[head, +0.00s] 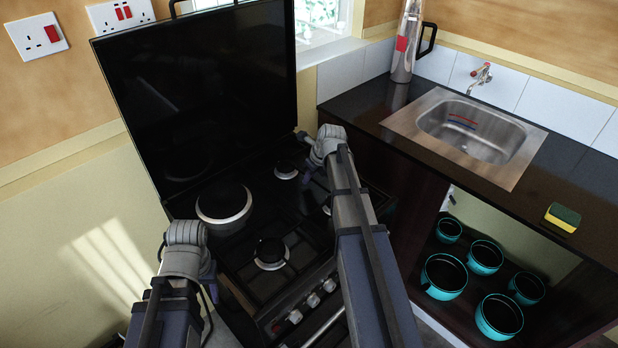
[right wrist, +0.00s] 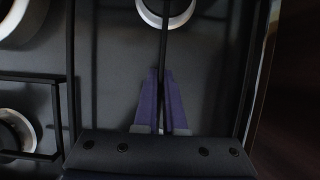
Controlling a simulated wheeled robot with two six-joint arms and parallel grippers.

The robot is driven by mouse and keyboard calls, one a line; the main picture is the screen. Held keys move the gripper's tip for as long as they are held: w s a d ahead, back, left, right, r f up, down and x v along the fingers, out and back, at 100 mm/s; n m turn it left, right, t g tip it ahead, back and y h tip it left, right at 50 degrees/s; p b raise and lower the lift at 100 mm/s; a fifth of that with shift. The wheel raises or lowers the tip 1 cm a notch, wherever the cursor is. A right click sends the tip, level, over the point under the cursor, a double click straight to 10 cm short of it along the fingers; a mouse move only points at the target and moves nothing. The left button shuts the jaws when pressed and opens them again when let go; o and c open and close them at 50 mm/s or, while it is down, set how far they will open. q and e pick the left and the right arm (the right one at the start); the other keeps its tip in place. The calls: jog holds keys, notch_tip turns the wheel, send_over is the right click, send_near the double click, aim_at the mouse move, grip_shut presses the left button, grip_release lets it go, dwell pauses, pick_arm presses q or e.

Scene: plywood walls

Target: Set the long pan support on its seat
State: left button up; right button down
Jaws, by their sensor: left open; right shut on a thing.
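My right gripper (right wrist: 163,78) is shut on a thin black bar of the long pan support (right wrist: 164,42) in the right wrist view. The support's dark bars run up the picture over the right side of the hob (right wrist: 112,85). A pale burner ring (right wrist: 148,15) shows beneath the held bar at the top. I cannot tell whether the support touches its seat. In the head view my right wrist hides most of this area. My left gripper (head: 187,234) is over the hob's left front corner, open, with its fingers hard to make out.
A raised black glass lid (head: 205,85) stands behind the hob. Another pan support (head: 285,262) surrounds the front burner. A worktop with a sink (head: 465,125), a sponge (head: 563,217) and a flask (head: 406,45) lies right. Several teal pots (head: 443,276) sit on the shelf below.

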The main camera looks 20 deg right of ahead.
jog(key=shift+f+b, duration=0.3)
jog(key=shift+b, duration=0.05)
dwell(0.6)
jog(key=c, duration=0.9)
grip_release()
jog(key=p+v, duration=0.7)
jog(key=v, duration=0.1)
jog(key=shift+f, duration=0.1)
